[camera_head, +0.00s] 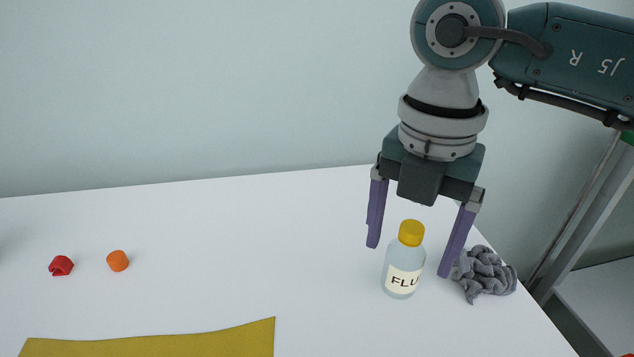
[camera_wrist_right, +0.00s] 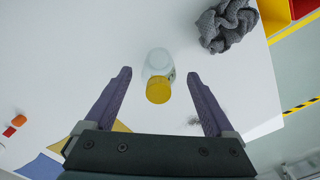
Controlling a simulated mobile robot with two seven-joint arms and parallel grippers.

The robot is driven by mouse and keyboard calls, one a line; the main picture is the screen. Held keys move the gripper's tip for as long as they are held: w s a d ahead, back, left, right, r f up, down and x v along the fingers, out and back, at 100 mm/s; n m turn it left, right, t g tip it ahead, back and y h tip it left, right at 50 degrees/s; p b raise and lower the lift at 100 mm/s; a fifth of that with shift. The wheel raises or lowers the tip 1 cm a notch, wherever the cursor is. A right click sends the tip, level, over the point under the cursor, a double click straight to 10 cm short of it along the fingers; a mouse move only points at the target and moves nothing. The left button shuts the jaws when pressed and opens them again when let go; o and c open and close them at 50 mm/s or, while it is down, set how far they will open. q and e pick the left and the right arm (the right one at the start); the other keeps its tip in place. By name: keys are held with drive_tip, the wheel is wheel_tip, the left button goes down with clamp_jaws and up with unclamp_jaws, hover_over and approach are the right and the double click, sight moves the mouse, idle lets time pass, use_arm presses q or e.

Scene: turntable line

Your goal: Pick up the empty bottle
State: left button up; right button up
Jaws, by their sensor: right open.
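The bottle (camera_head: 403,262) is clear and pale, with a yellow cap and a label reading "FLU". It stands upright on the white table (camera_head: 310,235). My right gripper (camera_head: 408,262) points down over it, open, with one purple finger on each side of the bottle in the head view. In the right wrist view the bottle (camera_wrist_right: 158,68) shows between and just beyond the fingertips of the gripper (camera_wrist_right: 158,72), with its yellow cap towards me. I cannot tell how near the fingers are to its sides. My left gripper is not in view.
A crumpled grey cloth (camera_head: 484,274) lies just right of the bottle, near the table's right edge. A red piece (camera_head: 61,265) and an orange piece (camera_head: 118,261) lie at the left. A mustard mat (camera_head: 150,339) lies at the front. The table's middle is clear.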

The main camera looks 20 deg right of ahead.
drive_tip(key=shift+f, duration=0.65)
drive_tip(key=shift+w, duration=0.1)
clamp_jaws()
drive_tip(key=shift+r, duration=0.1)
